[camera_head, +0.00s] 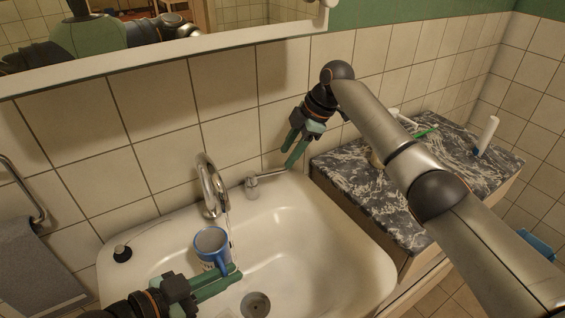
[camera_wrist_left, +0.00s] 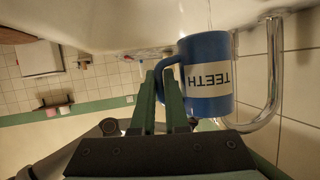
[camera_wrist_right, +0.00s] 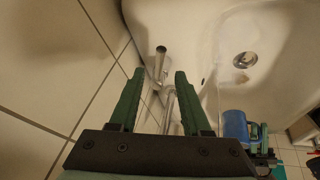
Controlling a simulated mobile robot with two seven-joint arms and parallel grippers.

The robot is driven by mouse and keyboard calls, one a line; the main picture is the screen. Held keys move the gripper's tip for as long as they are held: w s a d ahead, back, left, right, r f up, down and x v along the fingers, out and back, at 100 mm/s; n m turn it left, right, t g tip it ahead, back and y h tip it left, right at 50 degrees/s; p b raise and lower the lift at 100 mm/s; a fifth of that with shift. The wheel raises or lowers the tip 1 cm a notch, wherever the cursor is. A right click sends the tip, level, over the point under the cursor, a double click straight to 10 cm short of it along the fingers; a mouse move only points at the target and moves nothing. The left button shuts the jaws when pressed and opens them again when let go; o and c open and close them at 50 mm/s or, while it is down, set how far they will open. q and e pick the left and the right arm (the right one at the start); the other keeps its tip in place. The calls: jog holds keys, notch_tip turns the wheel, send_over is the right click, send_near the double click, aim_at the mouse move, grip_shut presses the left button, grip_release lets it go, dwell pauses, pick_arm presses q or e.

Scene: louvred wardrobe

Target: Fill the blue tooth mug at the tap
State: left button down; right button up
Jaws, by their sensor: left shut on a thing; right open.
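The blue tooth mug (camera_head: 212,262) is upright over the basin, its open top just below the tap spout (camera_head: 211,187). Its TEETH label shows in the left wrist view (camera_wrist_left: 208,70). My left gripper (camera_head: 236,272) is shut on the mug's handle. A thin pale line, apparently water, drops from the spout near the mug's right rim; I cannot tell whether it enters the mug. The tap lever (camera_head: 254,187) stands right of the spout, its thin arm pointing right. My right gripper (camera_head: 290,160) is open just above the lever arm's end; it also shows in the right wrist view (camera_wrist_right: 157,75).
The white basin (camera_head: 310,230) has a drain (camera_head: 255,304) at its front and a black plug (camera_head: 122,253) on its left rim. A marbled counter (camera_head: 340,175) adjoins at right, with a white tube (camera_head: 487,132) and small items. A grey towel (camera_head: 35,265) hangs at left.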

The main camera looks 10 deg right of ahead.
aim_at(228, 251)
jog(key=v, duration=0.6)
jog(key=shift+r, duration=0.25)
pick_arm(q)
jog(key=shift+r, duration=0.1)
pick_arm(e)
jog(key=shift+s+d, duration=0.1)
pick_arm(q)
jog(key=w+d, duration=0.1)
jog(key=w, duration=0.1)
jog(key=w+d, duration=0.2)
jog(key=w, duration=0.1)
jog(key=shift+w+d, duration=0.25)
jog(key=shift+w, duration=0.1)
jog(key=s+a, duration=0.1)
jog(key=s, duration=0.1)
jog(key=s+a, duration=0.2)
jog(key=s, duration=0.1)
jog(key=shift+s+a, duration=0.3)
jog(key=shift+s, duration=0.05)
